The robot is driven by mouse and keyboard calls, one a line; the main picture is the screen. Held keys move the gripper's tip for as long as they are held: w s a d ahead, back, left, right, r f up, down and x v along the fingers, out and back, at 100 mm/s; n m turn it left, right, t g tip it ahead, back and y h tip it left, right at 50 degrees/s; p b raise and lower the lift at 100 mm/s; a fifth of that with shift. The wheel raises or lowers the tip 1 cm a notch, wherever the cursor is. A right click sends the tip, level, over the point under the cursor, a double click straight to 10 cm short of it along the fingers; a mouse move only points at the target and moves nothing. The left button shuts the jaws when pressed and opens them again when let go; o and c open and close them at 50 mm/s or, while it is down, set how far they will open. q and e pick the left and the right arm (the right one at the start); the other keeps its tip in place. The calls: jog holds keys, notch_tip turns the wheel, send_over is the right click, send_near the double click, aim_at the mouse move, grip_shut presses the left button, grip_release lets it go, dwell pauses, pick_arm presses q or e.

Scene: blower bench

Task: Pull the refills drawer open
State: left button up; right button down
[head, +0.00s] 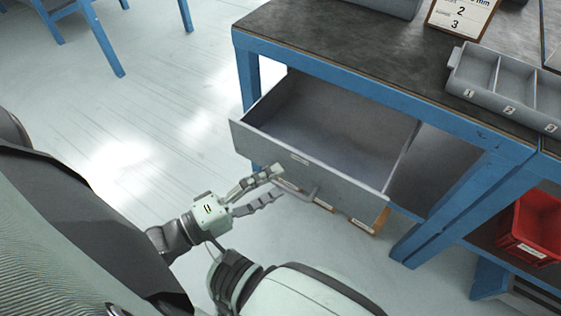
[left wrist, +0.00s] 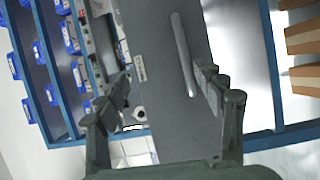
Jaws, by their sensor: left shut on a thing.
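The refills drawer (head: 345,187) is a grey drawer under the dark-topped bench. It stands pulled out, and its empty inside shows in the head view. A small label, too small to read, is on its front. A grey bar handle (head: 312,193) is on the front panel; it also shows in the left wrist view (left wrist: 181,50). My left gripper (head: 279,183) is at the drawer front, its fingers on the handle's left end, shut on it. In the left wrist view my fingers (left wrist: 170,90) flank the handle. My right gripper is not in view.
The blue bench frame (head: 425,222) stands right of the drawer. A grey compartment tray (head: 478,70) and a sign (head: 462,14) are on the bench top. A red bin (head: 530,225) sits on a lower shelf at the right. The floor left of the drawer is clear.

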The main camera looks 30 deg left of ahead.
pick_arm(q)
jog(key=shift+s+a+r, duration=0.1)
jog(key=shift+s+r, duration=0.25)
jog(key=shift+r, duration=0.5)
jog(key=shift+c, duration=0.8)
jog(key=shift+s+a, duration=0.1)
jog(key=shift+s, duration=0.25)
jog(key=c, duration=0.4)
jog(key=shift+s+a+f, duration=0.1)
jog(key=shift+s+f, duration=0.1)
jog(key=shift+f, duration=0.1)
jog(key=shift+c, duration=0.2)
jog(key=shift+p, duration=0.3)
jog(key=shift+f, duration=0.1)
